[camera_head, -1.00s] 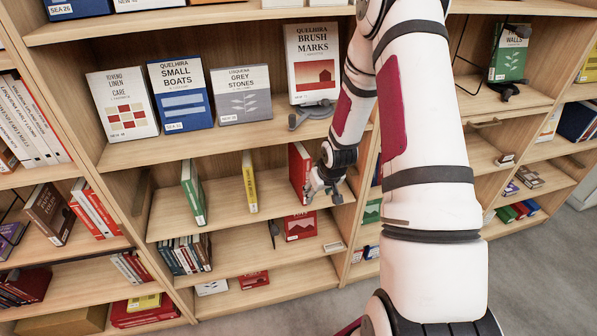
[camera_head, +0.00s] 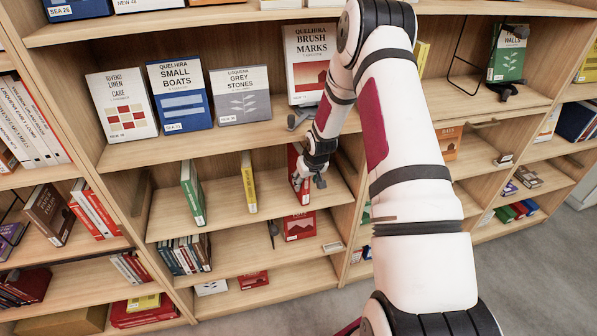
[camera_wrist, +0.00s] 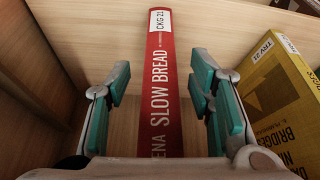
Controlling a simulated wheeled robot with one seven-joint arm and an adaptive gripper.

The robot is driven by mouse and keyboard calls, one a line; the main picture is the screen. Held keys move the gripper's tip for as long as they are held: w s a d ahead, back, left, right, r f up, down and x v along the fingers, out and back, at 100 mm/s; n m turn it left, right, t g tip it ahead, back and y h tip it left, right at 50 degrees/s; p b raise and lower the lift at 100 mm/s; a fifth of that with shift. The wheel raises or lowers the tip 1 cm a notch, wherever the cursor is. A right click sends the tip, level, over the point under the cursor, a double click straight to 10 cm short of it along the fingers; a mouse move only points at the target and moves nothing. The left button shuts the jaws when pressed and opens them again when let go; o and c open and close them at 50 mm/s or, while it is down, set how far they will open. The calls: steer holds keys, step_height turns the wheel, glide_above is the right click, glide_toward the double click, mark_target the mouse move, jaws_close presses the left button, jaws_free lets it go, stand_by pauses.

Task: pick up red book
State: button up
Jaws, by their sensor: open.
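The red book (camera_head: 292,160) stands upright on the middle shelf, partly hidden behind my gripper (camera_head: 309,181). In the wrist view the red book (camera_wrist: 160,110) shows its spine, lettered "SLOW BREAD", with a white "CKG 21" label. My gripper (camera_wrist: 161,80) is open in the wrist view, with one teal-padded finger on each side of the spine. Gaps show between the pads and the book on both sides. The book's lower end runs out of the wrist view behind the gripper body.
A yellow book (camera_head: 249,182) stands on the same shelf, left of the red book; it also shows in the wrist view (camera_wrist: 285,95), close to one finger. A green book (camera_head: 193,193) stands further left. The shelf above (camera_head: 235,133) carries several displayed books.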

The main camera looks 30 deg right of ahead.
steer(key=shift+c, duration=0.5)
jaws_close()
steer(key=shift+r, duration=0.1)
